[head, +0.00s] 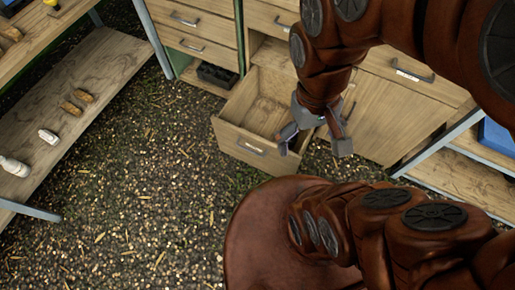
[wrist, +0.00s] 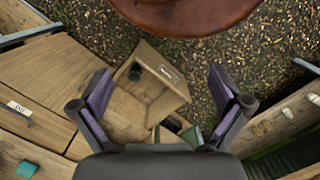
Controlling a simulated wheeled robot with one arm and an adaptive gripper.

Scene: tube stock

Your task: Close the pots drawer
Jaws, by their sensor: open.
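The open wooden drawer (head: 228,136) is pulled out low from the cabinet, with a dark handle on its front. I cannot read which drawer it is. In the head view its inside looks bare where visible. The wrist view shows the drawer (wrist: 160,105) between and beyond my fingers, with a small dark round thing (wrist: 135,74) in its corner. My gripper (head: 313,144) is open and empty, above and beside the drawer's right side, fingers pointing down. It also shows in the wrist view (wrist: 160,80). My arm hides part of the drawer and cabinet.
A closed cabinet door (head: 375,119) stands right of the drawer, and closed drawers (head: 197,47) to its left. A black tray (head: 217,75) sits on a low shelf. A wooden shelf unit (head: 75,90) with small items is at left. The gravelly floor (head: 150,200) is clear in front.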

